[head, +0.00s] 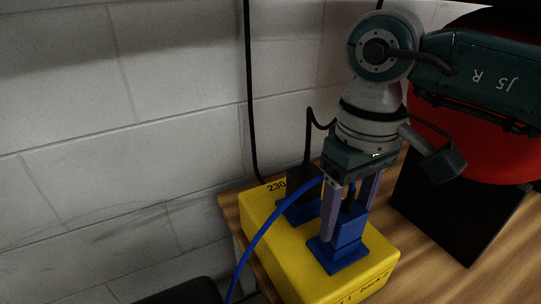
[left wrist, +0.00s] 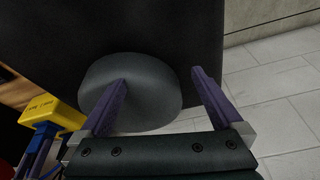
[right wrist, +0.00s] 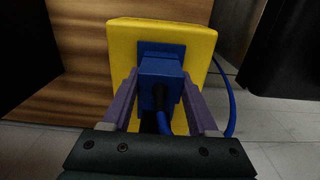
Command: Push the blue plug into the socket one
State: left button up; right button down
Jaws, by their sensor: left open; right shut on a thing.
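The blue plug (head: 350,226) stands upright at the near blue socket (head: 330,258) on top of the yellow box (head: 287,252). My right gripper (head: 346,230) comes down from above and is shut on the plug, one finger on each side. In the right wrist view the blue plug (right wrist: 160,72) sits between the fingers, against the blue socket plate (right wrist: 180,48); I cannot tell how deep it is. My left gripper (left wrist: 159,78) is open and empty, away from the box; it is outside the head view. Which socket is number one is not readable.
A black plug (head: 303,180) stands at the far blue socket. A blue cable (head: 262,235) arcs across the box's left side. The box rests on a wooden table (head: 460,235) beside a white block wall (head: 120,130). A black panel and red object stand right.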

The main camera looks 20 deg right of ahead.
jog(key=shift+c, duration=0.7)
grip_release()
jog(key=shift+f, duration=0.1)
jog(key=shift+o, duration=0.2)
pick_arm(q)
jog(key=shift+a, duration=0.1)
